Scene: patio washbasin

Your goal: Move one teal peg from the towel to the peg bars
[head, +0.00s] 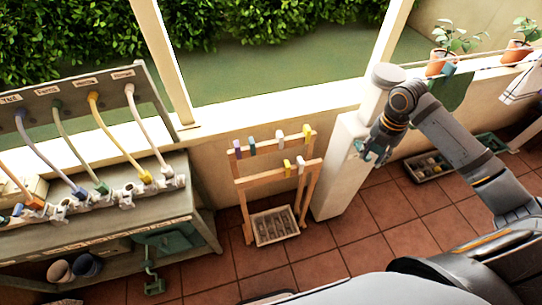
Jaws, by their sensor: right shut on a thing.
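My right gripper (368,154) is in front of the white pillar, to the right of the wooden peg bars (262,180). It is shut on a small teal peg (359,146), which the fingers partly hide. The upper bar carries a purple, a teal (252,146), a white and a yellow peg. My left gripper is not in view.
The white pillar (343,165) stands between the bars and my right arm. A tray (275,225) sits at the foot of the bars. A washbasin bench (120,225) with coloured hoses fills the left. A crate (428,167) lies on the floor. Potted plants (440,62) stand on the wall.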

